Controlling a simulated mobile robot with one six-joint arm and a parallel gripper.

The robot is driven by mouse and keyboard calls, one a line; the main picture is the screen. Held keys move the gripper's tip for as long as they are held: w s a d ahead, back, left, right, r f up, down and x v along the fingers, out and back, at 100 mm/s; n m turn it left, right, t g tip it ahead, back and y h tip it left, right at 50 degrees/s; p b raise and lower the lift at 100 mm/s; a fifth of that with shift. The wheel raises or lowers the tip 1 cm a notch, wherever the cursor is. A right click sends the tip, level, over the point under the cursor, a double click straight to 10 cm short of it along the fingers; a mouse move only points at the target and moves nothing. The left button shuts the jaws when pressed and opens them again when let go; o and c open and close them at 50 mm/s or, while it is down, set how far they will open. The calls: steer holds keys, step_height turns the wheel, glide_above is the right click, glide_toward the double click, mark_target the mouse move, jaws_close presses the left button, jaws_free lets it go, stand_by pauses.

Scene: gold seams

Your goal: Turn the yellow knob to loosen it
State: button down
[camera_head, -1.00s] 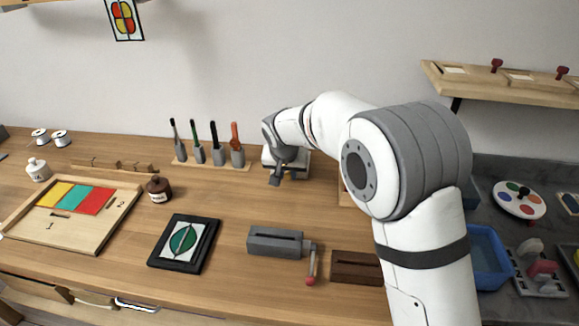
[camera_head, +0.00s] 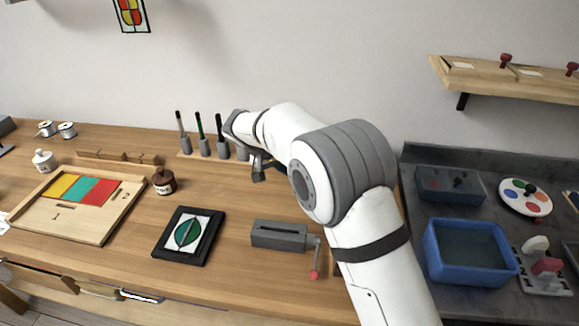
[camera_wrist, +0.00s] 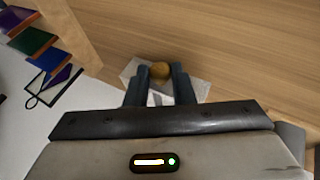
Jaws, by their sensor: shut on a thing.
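The yellow knob (camera_wrist: 160,69) is between the two dark fingers of my gripper (camera_wrist: 161,78) in the wrist view. The fingers lie along its left and right sides, and my gripper is shut on it. A pale grey-white plate (camera_wrist: 203,91) shows beneath the knob and fingers, partly hidden by my gripper. In the head view my gripper (camera_head: 258,168) reaches down over the back of the wooden bench, near the tool rack. The knob cannot be made out there.
Handled tools stand in a rack (camera_head: 188,155) close to my gripper's left. A grey box with a red-tipped crank (camera_head: 279,235) and a black-framed leaf picture (camera_head: 187,236) lie in front. A blue tub (camera_head: 470,251) is at right. Bare bench lies between gripper and picture.

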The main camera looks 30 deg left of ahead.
steer(key=c, duration=1.2)
jaws_free()
steer(key=shift+c, duration=0.2)
